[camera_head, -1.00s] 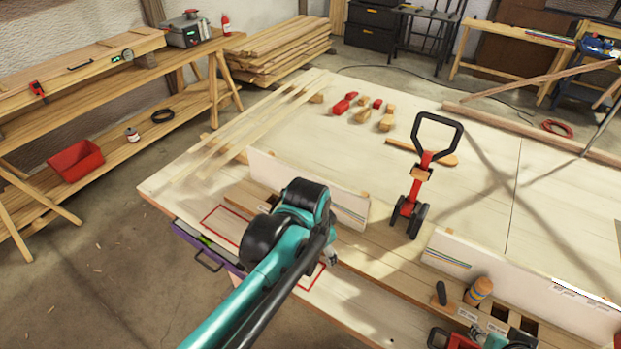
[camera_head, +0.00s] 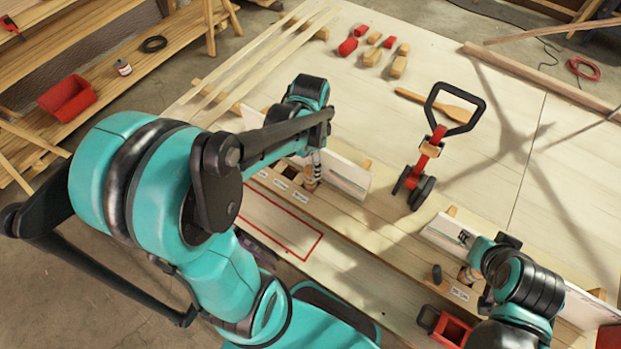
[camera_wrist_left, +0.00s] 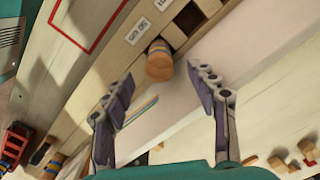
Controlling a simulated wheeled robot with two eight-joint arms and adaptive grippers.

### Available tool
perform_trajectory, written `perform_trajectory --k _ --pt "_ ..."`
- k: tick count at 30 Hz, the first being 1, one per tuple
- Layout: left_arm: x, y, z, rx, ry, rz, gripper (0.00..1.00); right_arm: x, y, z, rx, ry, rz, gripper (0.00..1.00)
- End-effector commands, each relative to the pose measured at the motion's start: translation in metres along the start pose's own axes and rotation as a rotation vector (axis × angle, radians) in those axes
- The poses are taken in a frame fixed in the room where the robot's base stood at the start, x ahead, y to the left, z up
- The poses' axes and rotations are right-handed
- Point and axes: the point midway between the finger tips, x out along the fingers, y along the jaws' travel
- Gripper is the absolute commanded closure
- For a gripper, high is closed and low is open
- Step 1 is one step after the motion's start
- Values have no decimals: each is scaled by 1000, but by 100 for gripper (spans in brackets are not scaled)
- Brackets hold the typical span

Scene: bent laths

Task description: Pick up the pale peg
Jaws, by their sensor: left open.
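A pale wooden peg with darker bands stands in the slotted wooden rack, below my left gripper in the head view (camera_head: 310,181). In the left wrist view the peg (camera_wrist_left: 160,62) shows its light round end just beyond the fingertips, roughly midway between them. My left gripper (camera_wrist_left: 164,92) is open and empty, its two fingers apart. In the head view the left gripper (camera_head: 317,160) is close above the peg and partly covers it. Another banded peg (camera_head: 470,276) and a short dark peg (camera_head: 437,273) stand farther right. My right arm is beside them; its fingers are not clear.
White upright boards (camera_head: 345,180) run along the rack's far side. A red stand with a black loop handle (camera_head: 424,160) is to the right of the left gripper. A red-outlined area (camera_head: 285,226) lies in front. Red and wooden blocks (camera_head: 398,66) lie at the back.

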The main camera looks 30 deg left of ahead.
Motion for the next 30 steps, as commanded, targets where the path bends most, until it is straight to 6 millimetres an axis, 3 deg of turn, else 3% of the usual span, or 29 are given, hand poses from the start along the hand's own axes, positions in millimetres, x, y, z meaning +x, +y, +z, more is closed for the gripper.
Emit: perform_trajectory --k 9,19,20,26,30 --pt "50 0 0 -1 0 0 42 14 0 10 0 0 0 62" --pt "57 0 0 -1 0 0 42 14 0 10 0 0 0 62" --pt "57 0 0 -1 0 0 45 14 0 10 0 0 0 62" --pt "57 0 0 -1 0 0 97 14 0 10 0 0 0 62" --pt "57 0 0 -1 0 0 98 14 0 10 0 0 0 62"
